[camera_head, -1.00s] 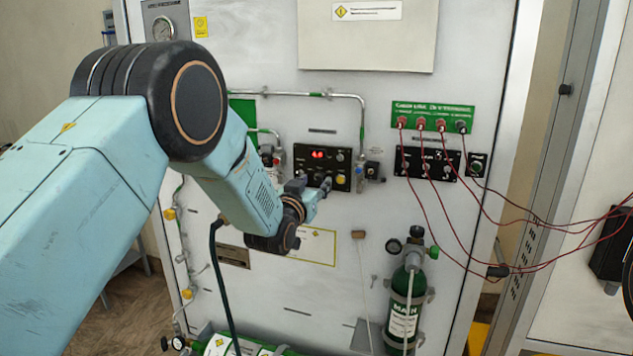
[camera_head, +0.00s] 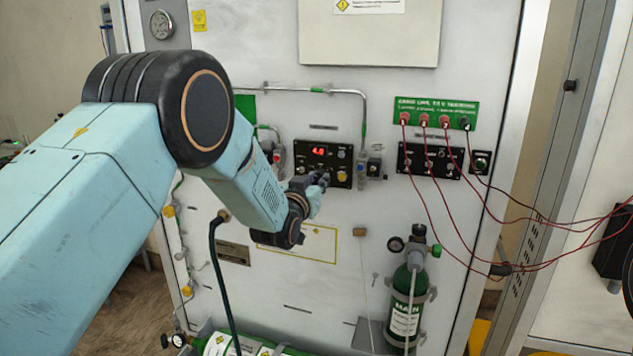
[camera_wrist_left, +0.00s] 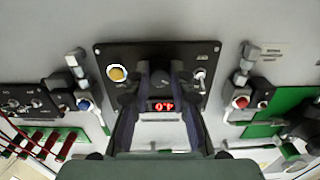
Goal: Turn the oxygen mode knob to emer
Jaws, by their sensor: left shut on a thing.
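The black oxygen control panel (camera_head: 309,174) is on the white wall unit, with a red digital display. In the left wrist view the panel (camera_wrist_left: 110,53) appears upside down. It shows a yellow button, a toggle switch and a dark knob (camera_wrist_left: 159,77) above the display. My left gripper (camera_wrist_left: 159,71) is shut on this knob, one finger on each side. The knob's labels and pointer cannot be read. My right gripper is not in view.
A second black panel (camera_head: 416,170) with red cables (camera_head: 425,205) is to the right. A green cylinder (camera_head: 407,303) stands below it. Metal pipes and valves (camera_head: 362,165) flank the control panel closely. The wall just below the panel is mostly flat.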

